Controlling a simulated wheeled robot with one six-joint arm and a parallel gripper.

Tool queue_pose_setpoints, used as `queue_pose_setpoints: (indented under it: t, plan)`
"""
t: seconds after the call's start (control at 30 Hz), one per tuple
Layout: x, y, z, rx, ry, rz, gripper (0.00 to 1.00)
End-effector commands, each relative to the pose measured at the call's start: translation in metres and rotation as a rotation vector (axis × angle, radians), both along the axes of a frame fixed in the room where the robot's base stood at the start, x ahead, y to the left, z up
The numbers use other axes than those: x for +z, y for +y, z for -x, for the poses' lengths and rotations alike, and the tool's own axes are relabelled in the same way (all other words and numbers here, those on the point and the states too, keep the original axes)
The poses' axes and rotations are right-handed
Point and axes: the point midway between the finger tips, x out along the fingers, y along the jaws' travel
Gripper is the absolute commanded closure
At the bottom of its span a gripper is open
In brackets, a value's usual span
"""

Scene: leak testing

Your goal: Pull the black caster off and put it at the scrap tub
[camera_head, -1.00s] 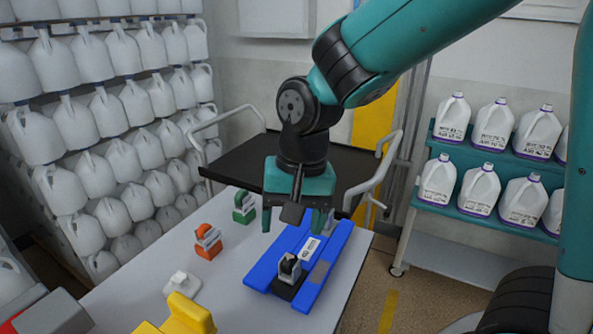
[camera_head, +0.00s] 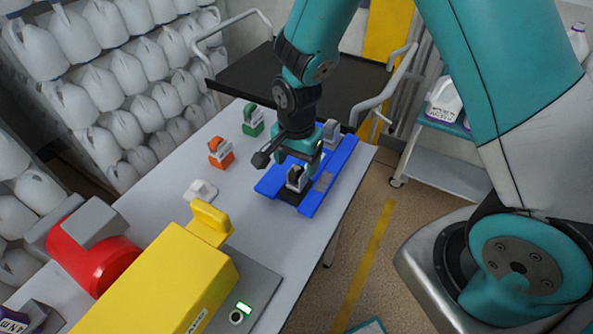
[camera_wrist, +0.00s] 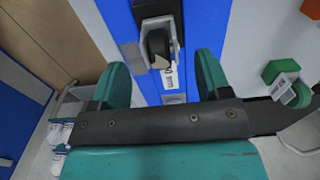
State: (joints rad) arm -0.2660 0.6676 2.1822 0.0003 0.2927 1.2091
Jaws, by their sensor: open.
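The black caster (camera_head: 296,177) stands in a grey bracket on the blue board (camera_head: 318,198), near its front end on the table. In the wrist view the black caster (camera_wrist: 159,45) shows its dark wheel between and just beyond my fingertips. My gripper (camera_head: 307,158) is over the board, close to and behind the caster in the head view. In the wrist view my gripper (camera_wrist: 160,70) is open, its teal fingers apart with nothing held; I cannot tell the exact height gap. I cannot make out a scrap tub in either view.
A grey caster (camera_head: 331,130) stands at the board's far end. Orange (camera_head: 220,154), green (camera_head: 252,122) and white (camera_head: 197,190) pieces stand left on the table. A yellow machine (camera_head: 165,285) and red part (camera_head: 95,258) fill the near left. A black cart (camera_head: 262,80) stands behind.

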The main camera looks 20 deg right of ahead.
Motion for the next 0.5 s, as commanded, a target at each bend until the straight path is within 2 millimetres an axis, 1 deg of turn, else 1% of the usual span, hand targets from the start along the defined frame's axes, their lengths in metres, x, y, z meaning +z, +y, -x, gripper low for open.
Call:
queue_pose_setpoints:
  t: [0.03,0.1,0.2,0.33,0.5]
  plan:
    - [-0.009,0.000,0.001,0.000,0.004,0.001,0.30]
    - [-0.021,0.000,0.001,0.000,0.003,0.001,0.30]
    - [-0.034,0.000,0.000,0.000,0.002,0.000,0.30]
    - [-0.044,0.000,0.000,0.000,0.001,0.000,0.30]
    - [-0.048,0.000,0.000,0.001,-0.002,-0.001,0.30]
